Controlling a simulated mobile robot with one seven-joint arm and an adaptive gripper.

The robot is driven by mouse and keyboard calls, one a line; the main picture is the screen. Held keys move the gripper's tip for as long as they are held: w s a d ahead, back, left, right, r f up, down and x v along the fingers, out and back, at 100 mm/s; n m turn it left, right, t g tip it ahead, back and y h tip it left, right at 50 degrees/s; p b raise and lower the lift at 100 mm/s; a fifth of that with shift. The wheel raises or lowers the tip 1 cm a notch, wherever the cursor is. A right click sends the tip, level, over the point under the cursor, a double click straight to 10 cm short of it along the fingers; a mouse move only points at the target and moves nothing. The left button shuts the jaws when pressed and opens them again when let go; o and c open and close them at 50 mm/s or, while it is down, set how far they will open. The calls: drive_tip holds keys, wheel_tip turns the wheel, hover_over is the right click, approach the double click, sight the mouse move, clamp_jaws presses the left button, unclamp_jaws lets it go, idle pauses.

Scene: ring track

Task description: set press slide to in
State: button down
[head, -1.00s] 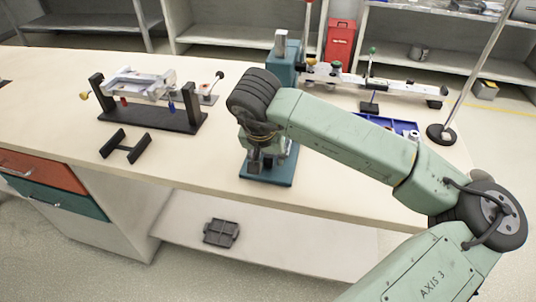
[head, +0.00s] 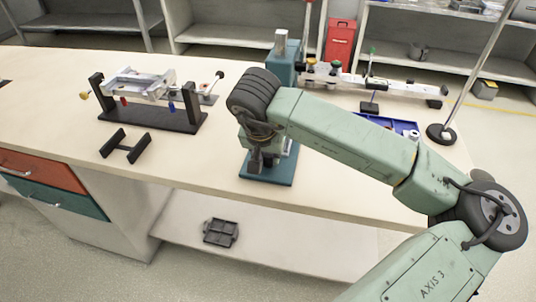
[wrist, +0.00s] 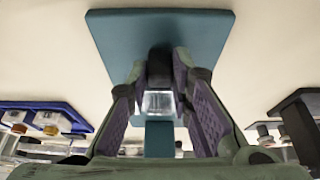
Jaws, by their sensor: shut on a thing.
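The press is teal, with a flat base plate (head: 283,172) near the bench's front edge and an upper block (head: 283,66) behind my arm. My gripper (head: 257,164) is low over the base plate and hides most of the press middle. In the wrist view, the base plate (wrist: 160,30) lies beyond my fingers. There, my gripper (wrist: 162,95) has its two purple-padded fingers on either side of the press slide (wrist: 158,103), a silver block with a dark part above it in the picture. The fingers are shut on it. How far in the slide sits cannot be told.
A black stand with a silver frame (head: 140,84) and a black H-shaped piece (head: 126,146) stand on the left. A long rail (head: 385,82) and blue tray (head: 398,124) lie behind my arm. A pole (head: 468,90) stands at right. Bare bench lies left of the press.

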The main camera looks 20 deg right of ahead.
drive_tip(key=w+d+b, duration=0.2)
drive_tip(key=w, duration=0.1)
drive_tip(key=shift+w+d+f+b, duration=0.15)
drive_tip(key=shift+b, duration=0.2)
drive_tip(key=shift+w+d+r, duration=0.1)
drive_tip(key=shift+w+r, duration=0.05)
drive_tip(key=shift+r, duration=0.1)
drive_tip(key=c, duration=1.4)
unclamp_jaws()
drive_tip(key=shift+c, duration=0.2)
drive_tip(key=v, duration=1.2)
drive_tip(key=shift+f, duration=0.1)
